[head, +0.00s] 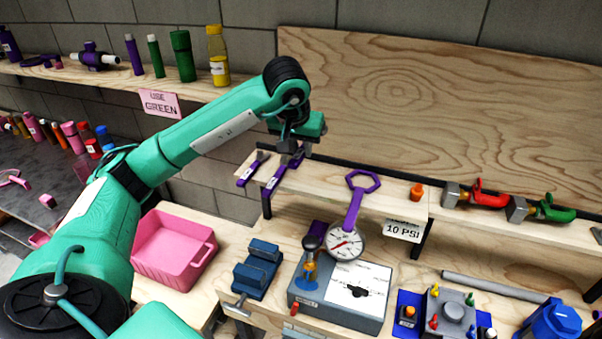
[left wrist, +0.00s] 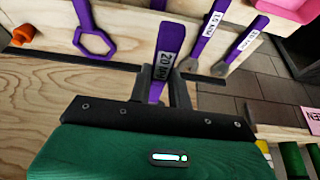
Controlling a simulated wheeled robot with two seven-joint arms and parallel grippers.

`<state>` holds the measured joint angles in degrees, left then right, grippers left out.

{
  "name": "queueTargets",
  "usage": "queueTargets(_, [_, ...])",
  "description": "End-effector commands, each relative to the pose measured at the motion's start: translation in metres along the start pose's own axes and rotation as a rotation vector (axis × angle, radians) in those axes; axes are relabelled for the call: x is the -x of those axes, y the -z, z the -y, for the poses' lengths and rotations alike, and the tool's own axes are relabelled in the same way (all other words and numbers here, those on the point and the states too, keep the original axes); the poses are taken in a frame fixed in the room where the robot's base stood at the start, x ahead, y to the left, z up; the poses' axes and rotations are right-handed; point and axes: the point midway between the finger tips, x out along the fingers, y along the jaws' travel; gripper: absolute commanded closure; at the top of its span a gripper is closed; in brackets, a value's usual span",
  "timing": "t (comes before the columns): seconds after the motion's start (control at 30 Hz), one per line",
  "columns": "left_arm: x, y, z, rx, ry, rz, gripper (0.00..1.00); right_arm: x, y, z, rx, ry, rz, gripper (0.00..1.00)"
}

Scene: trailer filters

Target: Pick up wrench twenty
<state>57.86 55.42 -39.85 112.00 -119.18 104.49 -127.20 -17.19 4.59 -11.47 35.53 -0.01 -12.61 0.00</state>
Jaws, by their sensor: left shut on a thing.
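My left gripper (head: 293,157) is over the left end of the wooden shelf. In the left wrist view, its fingers (left wrist: 164,92) are shut on a purple wrench (left wrist: 168,45) whose white label reads 20. The fingers hide part of that wrench, and I cannot tell whether it is clear of the shelf. Two other purple wrenches, one labelled 15 (left wrist: 207,28) and another with a label hard to read (left wrist: 240,46), lie beside it. A purple wrench with a hexagonal ring (head: 361,185) is to its right in the head view. My right gripper is not in view.
An orange cap (head: 417,192) and red (head: 481,195) and green (head: 548,209) handled tools are farther right on the shelf (head: 335,193). Below are a pressure gauge (head: 345,243), a grey box (head: 340,318) and a blue block (head: 257,270). A pink bin (head: 168,266) stands left.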

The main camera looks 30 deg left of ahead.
Motion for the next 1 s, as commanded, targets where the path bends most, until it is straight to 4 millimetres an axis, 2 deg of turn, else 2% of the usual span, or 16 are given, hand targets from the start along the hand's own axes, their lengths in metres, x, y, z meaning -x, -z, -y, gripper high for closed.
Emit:
queueTargets(0.2, [0.040,0.017,0.000,0.001,-0.001,-0.005,1.00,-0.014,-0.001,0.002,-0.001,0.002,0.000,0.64])
queueTargets(0.43, [0.068,0.029,0.000,0.000,-0.001,-0.003,1.00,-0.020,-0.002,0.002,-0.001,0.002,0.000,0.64])
queueTargets(0.63, [0.080,0.033,0.000,-0.001,0.000,-0.001,1.00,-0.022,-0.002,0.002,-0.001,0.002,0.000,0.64])
queueTargets(1.0, [0.082,0.034,0.000,-0.001,0.000,0.000,1.00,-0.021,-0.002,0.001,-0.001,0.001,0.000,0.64])
